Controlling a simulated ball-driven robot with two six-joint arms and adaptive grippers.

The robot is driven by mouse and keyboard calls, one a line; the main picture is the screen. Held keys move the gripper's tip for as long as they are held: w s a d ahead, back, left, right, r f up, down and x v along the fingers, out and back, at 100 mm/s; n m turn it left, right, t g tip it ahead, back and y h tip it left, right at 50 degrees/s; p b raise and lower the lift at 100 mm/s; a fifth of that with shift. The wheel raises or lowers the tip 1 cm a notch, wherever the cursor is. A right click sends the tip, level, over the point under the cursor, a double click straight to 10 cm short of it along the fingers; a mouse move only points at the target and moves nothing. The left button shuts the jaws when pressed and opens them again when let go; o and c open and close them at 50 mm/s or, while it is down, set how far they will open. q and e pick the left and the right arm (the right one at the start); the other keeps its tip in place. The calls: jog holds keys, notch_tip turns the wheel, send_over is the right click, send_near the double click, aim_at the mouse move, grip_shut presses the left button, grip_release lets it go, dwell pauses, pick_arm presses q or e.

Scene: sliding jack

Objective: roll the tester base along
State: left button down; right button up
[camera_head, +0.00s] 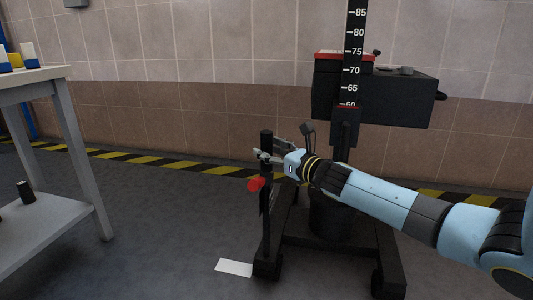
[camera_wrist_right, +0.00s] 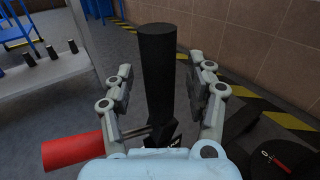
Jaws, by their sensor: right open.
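The tester base (camera_head: 325,243) is a low black wheeled frame on the grey floor, with a tall scaled mast (camera_head: 353,50) and a black box head. A black upright post (camera_head: 266,143) rises at its left end, with a red cylinder (camera_head: 256,184) on its side. My right gripper (camera_head: 262,155) is at the upper part of this post. In the right wrist view the post (camera_wrist_right: 157,75) stands between the two fingers of my open right gripper (camera_wrist_right: 158,88), with gaps at both sides. The red cylinder (camera_wrist_right: 72,151) shows there at lower left. My left gripper is not in view.
A grey table (camera_head: 45,82) with a lower shelf stands at the left, with small items on it. A white rectangle (camera_head: 234,267) lies on the floor by the base's left wheel. A yellow-black stripe (camera_head: 150,160) runs along the tiled wall. Floor between table and base is clear.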

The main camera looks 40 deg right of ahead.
jog(key=shift+w+a+r, duration=0.1)
jog(key=shift+w, duration=0.55)
grip_shut()
